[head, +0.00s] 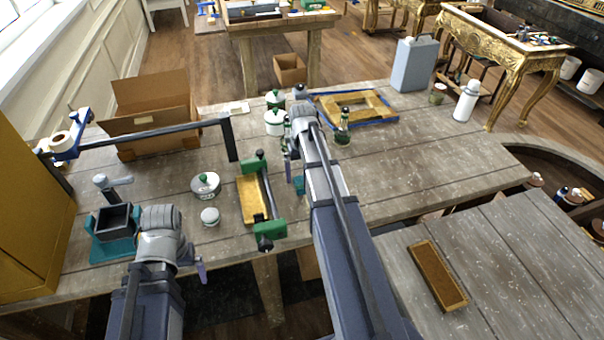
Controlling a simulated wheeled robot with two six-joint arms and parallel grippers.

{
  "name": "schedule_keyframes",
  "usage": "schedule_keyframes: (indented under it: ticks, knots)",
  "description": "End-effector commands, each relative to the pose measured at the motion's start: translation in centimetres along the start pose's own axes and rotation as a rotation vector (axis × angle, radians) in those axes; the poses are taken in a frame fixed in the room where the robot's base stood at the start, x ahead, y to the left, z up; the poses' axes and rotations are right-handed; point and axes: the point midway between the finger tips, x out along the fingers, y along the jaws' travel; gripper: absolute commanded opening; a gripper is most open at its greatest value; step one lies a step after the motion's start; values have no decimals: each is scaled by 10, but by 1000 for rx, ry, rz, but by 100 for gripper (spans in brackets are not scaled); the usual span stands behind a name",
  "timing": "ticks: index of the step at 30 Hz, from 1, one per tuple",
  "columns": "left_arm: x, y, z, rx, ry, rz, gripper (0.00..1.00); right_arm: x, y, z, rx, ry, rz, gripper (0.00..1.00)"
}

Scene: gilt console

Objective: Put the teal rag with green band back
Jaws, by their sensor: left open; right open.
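I cannot clearly make out the teal rag with green band. A small teal patch (299,186) shows on the table beside my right arm, which hides most of whatever it belongs to; I cannot tell whether it is the rag. My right gripper (289,158) is over the middle of the wooden table (400,165), right of the green-ended clamp, its fingers partly hidden by its own wrist. My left gripper (200,270) is low at the table's front edge, right of the teal-based vise, mostly hidden by its wrist. Both are open, with nothing seen in them.
The teal-based vise (112,247), a lidded pot (205,185), a white jar (210,216) and the green-ended clamp (263,195) stand near my arms. Behind are a cardboard box (150,110) and a blue-edged frame (352,107).

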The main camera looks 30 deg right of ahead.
Motion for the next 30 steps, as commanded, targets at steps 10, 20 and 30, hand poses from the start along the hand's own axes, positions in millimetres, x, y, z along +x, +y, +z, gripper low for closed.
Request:
schedule_keyframes:
  ticks: [10, 20, 30]
  knots:
    - [-61, -6, 4, 0, 0, 0, 99, -62, 1, -1, 1, 1, 1, 99]
    - [-82, -8, 5, -6, 0, 1, 99, -82, 1, -1, 1, 1, 2, 99]
    - [-81, -8, 5, -6, 0, 1, 99, -81, 1, -1, 1, 1, 2, 99]
